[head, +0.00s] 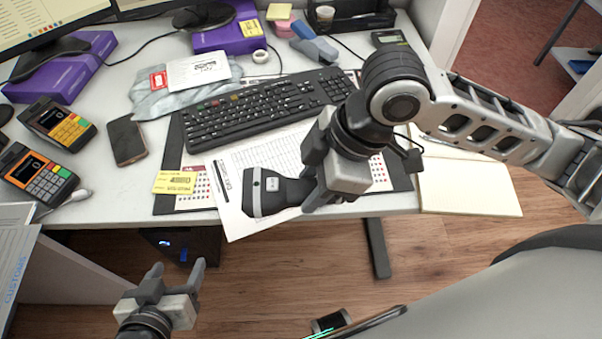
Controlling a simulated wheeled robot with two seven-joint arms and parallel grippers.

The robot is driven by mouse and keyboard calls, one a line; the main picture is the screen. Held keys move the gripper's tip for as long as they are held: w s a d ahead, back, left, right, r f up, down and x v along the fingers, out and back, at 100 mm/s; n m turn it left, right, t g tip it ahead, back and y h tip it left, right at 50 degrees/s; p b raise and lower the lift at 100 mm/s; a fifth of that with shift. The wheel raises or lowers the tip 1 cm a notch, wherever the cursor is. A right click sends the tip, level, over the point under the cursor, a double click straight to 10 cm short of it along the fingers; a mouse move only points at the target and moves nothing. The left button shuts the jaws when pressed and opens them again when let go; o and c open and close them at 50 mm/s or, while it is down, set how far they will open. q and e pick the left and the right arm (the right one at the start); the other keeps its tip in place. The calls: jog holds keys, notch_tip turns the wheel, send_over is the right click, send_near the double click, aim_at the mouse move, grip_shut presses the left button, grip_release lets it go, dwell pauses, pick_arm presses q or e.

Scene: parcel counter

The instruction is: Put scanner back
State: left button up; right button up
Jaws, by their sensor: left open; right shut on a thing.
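The scanner (268,193) is dark with a pale band around its head. It is at the front edge of the desk, above a printed sheet, with its head to the left. My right gripper (312,187) is shut on its right end, and the fingers hide part of the handle. I cannot tell whether the scanner touches the sheet. My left gripper (181,272) is open and empty, low in front of the desk over the floor. I cannot make out a scanner cradle for certain.
A black keyboard (262,108) lies behind the scanner. Card terminals (58,124) and a phone (126,139) are at the left. A black organizer (350,18) and a blue-grey stapler-like object (314,46) are at the back. An open notebook (465,187) lies right.

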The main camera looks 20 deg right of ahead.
jog(key=w+d+f, duration=0.1)
jog(key=w+f, duration=0.1)
jog(key=w, duration=0.1)
jog(key=w+f+b, duration=0.1)
jog(key=w+f, duration=0.2)
jog(key=w, duration=0.1)
jog(key=w+d+f, duration=0.1)
jog(key=w+f, duration=0.2)
jog(key=shift+w+d, duration=0.2)
jog(key=shift+d, duration=0.1)
jog(key=f, duration=0.3)
jog(key=shift+w+f+b, duration=0.2)
jog(key=shift+f+b, duration=0.15)
jog(key=shift+b, duration=0.05)
pick_arm(q)
jog(key=shift+d+f, duration=0.15)
jog(key=shift+f, duration=0.25)
pick_arm(e)
jog(key=o, duration=1.1)
jog(key=shift+f, duration=0.1)
pick_arm(q)
jog(key=shift+w+r, duration=0.1)
